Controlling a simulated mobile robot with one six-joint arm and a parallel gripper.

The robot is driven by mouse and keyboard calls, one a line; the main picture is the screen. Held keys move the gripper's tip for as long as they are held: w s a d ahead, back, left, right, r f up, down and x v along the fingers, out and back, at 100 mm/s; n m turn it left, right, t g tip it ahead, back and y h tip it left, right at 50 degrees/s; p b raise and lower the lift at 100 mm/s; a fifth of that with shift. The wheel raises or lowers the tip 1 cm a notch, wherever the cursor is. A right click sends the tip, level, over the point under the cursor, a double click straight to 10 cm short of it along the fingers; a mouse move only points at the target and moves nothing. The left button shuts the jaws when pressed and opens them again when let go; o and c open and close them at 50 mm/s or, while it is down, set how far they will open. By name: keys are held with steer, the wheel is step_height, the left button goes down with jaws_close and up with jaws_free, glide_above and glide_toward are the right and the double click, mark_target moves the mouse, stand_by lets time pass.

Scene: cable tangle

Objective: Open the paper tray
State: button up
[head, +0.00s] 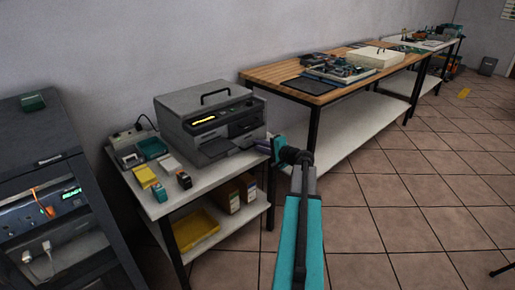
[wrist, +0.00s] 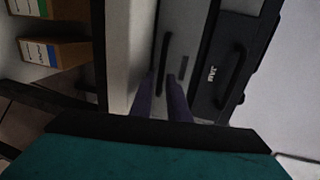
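The grey printer (head: 196,105) stands on the white table at left, with dark panels and a lit yellow display on its front. In the wrist view its front is turned sideways. A narrow grey drawer front, apparently the paper tray (wrist: 180,40), has a dark bar handle (wrist: 160,75). My gripper (head: 262,146) is at the printer's lower right front in the head view. In the wrist view my gripper's two dark fingers (wrist: 162,100) are apart, with the handle's end between them in the picture. Contact cannot be told. The tray looks shut.
A second, darker panel (wrist: 212,100) with its own handle (wrist: 230,75) lies beside the tray. The white table (head: 215,177) holds small boxes; boxes (head: 231,195) and a yellow bin (head: 197,230) are on its lower shelf.

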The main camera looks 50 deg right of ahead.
steer(key=shift+w, duration=0.3)
jaws_close()
stand_by(1.3)
